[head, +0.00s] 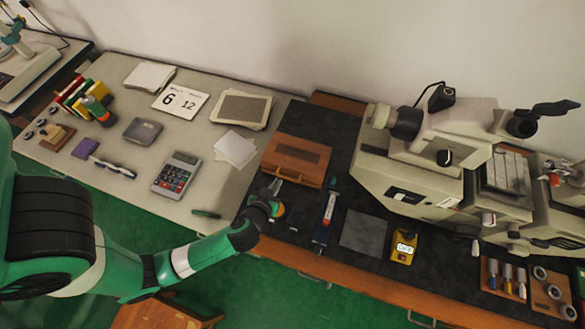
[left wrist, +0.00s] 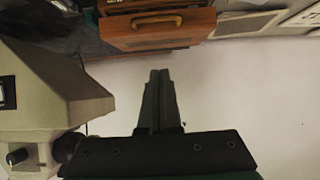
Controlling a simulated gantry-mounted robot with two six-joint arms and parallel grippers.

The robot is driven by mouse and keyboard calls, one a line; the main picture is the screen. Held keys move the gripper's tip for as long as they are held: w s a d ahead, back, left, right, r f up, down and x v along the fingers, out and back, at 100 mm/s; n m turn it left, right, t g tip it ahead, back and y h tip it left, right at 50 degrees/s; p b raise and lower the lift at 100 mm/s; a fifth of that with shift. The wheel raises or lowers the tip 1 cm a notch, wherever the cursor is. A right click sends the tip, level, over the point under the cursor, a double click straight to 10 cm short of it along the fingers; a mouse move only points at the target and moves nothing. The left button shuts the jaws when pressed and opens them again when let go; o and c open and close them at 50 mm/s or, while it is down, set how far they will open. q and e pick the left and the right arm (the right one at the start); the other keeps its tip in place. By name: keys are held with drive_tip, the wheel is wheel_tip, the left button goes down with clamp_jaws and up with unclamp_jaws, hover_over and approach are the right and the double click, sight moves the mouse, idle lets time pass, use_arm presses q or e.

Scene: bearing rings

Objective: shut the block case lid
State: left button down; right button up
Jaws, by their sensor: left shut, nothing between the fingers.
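The block case (head: 297,158) is a brown wooden box with a handle on its front and a darker rectangle on its upper face. It stands on the dark mat left of the large machine. I cannot tell clearly how far its lid is open. In the left wrist view the brown panel with the handle (left wrist: 157,27) shows at the top, cut off by the frame. My left gripper (head: 274,188) is shut and empty, in front of the case's left part in the head view. Its closed fingers (left wrist: 160,78) show in the wrist view, apart from the panel. My right gripper is not in view.
The large beige machine (head: 410,175) stands right of the case. Left are white sheets (head: 236,149) and a calculator (head: 177,173).

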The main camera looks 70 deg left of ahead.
use_arm(q)
drive_tip(key=b+x, duration=0.6)
drive_tip(key=x, duration=0.3)
drive_tip(key=shift+w+a+f+b, duration=0.2)
drive_tip(key=shift+f+b, duration=0.1)
drive_tip(key=shift+b, duration=0.1)
drive_tip(key=shift+s+d+f+b, duration=0.1)
drive_tip(key=shift+d+f+b, duration=0.05)
drive_tip(key=shift+f, duration=0.5)
drive_tip(key=shift+s+d+f+b, duration=0.1)
drive_tip(key=shift+d+f+b, duration=0.05)
drive_tip(key=shift+f, duration=0.55)
drive_tip(key=shift+s+d+f+b, duration=0.1)
drive_tip(key=shift+d+f+b, duration=0.05)
drive_tip(key=shift+f, duration=0.5)
